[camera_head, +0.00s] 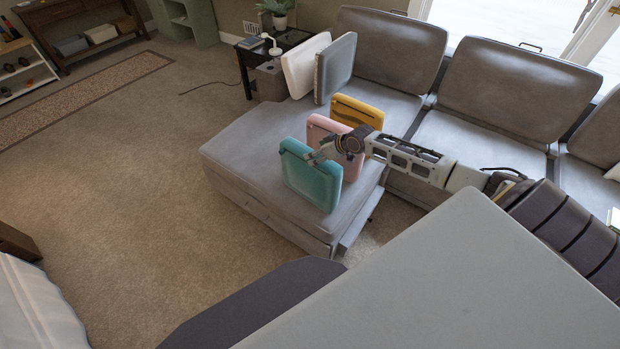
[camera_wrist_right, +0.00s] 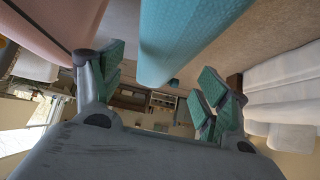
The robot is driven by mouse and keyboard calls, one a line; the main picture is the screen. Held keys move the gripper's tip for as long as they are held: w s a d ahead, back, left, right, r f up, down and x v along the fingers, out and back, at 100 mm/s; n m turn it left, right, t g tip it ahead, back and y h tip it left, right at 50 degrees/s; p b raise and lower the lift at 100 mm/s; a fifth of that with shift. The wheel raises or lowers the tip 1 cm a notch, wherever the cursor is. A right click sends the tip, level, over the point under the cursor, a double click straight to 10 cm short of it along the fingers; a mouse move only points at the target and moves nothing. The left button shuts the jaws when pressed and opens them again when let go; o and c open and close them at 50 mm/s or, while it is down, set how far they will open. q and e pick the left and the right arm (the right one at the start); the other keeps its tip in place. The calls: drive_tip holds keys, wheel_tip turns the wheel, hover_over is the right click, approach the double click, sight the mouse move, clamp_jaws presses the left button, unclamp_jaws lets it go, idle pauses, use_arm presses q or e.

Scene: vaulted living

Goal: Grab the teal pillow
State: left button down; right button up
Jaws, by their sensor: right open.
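The teal pillow (camera_head: 311,177) stands upright on the chaise end of the grey sofa (camera_head: 240,160), nearest to me in its row. My right gripper (camera_head: 317,156) is open at the pillow's top edge, over the side facing the pink pillow (camera_head: 348,165). In the right wrist view, the teal pillow (camera_wrist_right: 185,35) shows between the two spread fingers (camera_wrist_right: 162,88), with the pink pillow (camera_wrist_right: 65,22) outside the left finger. I cannot tell whether a finger touches the teal pillow. My left gripper is not in view.
A yellow pillow (camera_head: 356,112) stands behind the pink one. A white pillow (camera_head: 305,66) and a grey pillow (camera_head: 335,68) stand farther back, near a black side table (camera_head: 248,62). Open carpet (camera_head: 130,180) lies left of the sofa.

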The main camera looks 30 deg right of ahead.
drive_tip(key=shift+x, duration=1.4)
drive_tip(key=shift+w+a+f, duration=0.25)
drive_tip(key=shift+w+f, duration=0.15)
drive_tip(key=shift+w, duration=0.15)
drive_tip(key=shift+w+a+f, duration=0.1)
drive_tip(key=shift+w+f, duration=0.25)
drive_tip(key=shift+f, duration=0.05)
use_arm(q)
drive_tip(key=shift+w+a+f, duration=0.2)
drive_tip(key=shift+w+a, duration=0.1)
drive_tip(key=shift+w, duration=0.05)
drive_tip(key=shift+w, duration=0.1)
